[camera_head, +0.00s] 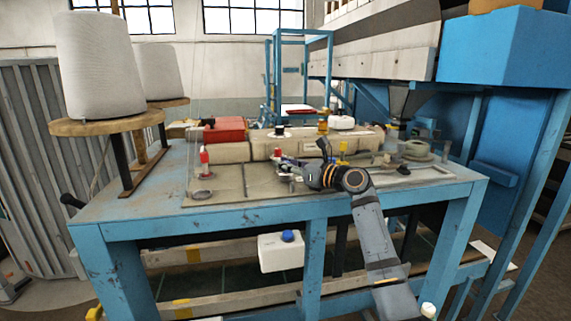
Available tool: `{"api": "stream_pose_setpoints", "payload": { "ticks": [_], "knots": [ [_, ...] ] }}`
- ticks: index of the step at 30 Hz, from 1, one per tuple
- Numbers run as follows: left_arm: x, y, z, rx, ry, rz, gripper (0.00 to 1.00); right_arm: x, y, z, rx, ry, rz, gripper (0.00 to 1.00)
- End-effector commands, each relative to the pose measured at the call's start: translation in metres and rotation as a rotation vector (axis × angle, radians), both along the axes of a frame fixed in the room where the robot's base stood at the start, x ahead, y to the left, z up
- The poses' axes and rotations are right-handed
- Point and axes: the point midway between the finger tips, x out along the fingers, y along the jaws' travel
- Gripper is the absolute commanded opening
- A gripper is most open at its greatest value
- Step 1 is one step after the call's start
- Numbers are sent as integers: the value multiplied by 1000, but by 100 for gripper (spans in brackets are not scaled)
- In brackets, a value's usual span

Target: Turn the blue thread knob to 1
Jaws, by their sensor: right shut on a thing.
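The sewing machine (232,152) lies on a blue steel table (250,217). My right arm comes in from the lower right, and my right gripper (287,172) is at the front of the machine, low near the bed plate. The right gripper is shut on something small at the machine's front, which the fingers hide. I cannot make out the blue thread knob, its marks or its setting. A small red part (277,153) stands just behind the gripper. My left gripper is not in view.
Large white thread cones (101,66) stand on wooden discs at the left. A white container with a blue cap (281,252) is under the tabletop. A large blue machine (503,48) rises at the right. The table's front left is clear.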

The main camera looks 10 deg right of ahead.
Motion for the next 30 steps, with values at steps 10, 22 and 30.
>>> {"api": "stream_pose_setpoints", "payload": {
  "ticks": [10, 22, 30],
  "knots": [
    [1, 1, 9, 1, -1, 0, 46, -1, 2, 0, 1, 0, -215, 0],
    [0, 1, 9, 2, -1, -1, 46, 0, 1, -1, 2, 3, -449, 0],
    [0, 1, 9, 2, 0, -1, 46, 0, 0, -2, 0, 3, -512, 0]
  ]
}}
